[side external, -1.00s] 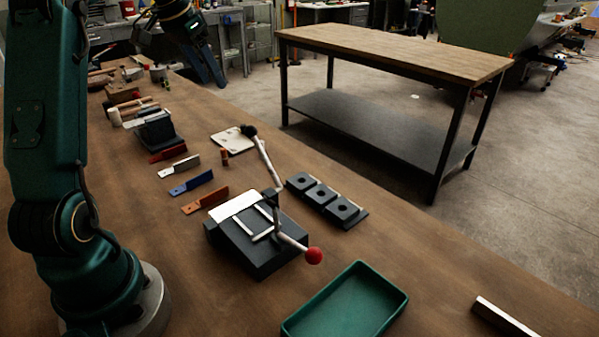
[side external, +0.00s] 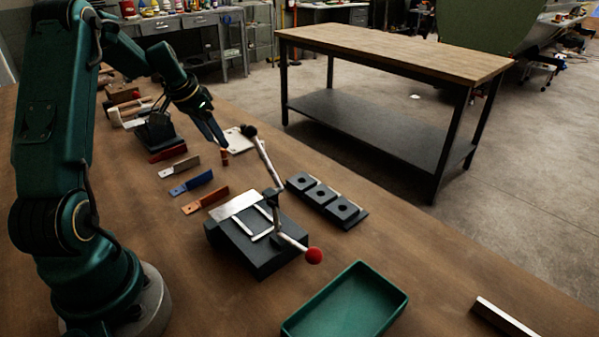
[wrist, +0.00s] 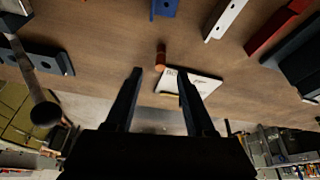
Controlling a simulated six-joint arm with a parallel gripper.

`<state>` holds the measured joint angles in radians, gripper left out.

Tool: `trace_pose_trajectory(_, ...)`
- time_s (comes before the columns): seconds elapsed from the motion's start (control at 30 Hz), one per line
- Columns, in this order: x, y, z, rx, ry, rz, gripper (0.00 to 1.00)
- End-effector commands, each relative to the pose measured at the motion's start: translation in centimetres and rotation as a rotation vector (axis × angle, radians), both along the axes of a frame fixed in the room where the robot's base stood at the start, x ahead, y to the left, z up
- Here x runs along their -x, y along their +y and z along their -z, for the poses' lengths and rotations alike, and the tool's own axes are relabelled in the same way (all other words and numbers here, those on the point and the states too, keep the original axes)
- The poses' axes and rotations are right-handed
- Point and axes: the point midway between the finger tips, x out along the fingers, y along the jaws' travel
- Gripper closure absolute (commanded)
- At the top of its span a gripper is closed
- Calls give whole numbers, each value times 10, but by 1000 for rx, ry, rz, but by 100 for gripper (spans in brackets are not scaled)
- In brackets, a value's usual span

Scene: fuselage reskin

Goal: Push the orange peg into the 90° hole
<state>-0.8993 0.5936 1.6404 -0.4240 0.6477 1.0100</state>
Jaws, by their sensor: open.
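The orange peg (side external: 224,158) stands upright on the table beside a white card; in the wrist view the peg (wrist: 160,56) shows just beyond and between my fingertips. My gripper (side external: 221,142) is open, tilted down, with its tips close to the peg. In the wrist view my gripper (wrist: 160,72) has its two fingers apart with nothing held between them. A dark block with three holes (side external: 327,200) lies to the right of the lever tool; part of it shows at the wrist view's left (wrist: 40,58). I cannot read any angle marks on it.
A lever tool with a red knob (side external: 260,240) stands mid-table; its upright arm rises between the peg and the block. Blue (side external: 200,181) and orange-handled (side external: 205,200) strips lie to the left. A green tray (side external: 345,305) is at the front. Table between is clear.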

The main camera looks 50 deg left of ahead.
Motion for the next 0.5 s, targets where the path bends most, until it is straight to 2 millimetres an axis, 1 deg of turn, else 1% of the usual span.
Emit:
trace_pose_trajectory(0.03,0,-1,7,3,3,0,45)
trace_pose_trajectory(0.17,-3,0,18,0,2,1,45)
trace_pose_trajectory(0.33,-10,1,37,1,3,1,45)
trace_pose_trajectory(0.5,-17,4,52,-1,1,0,45)
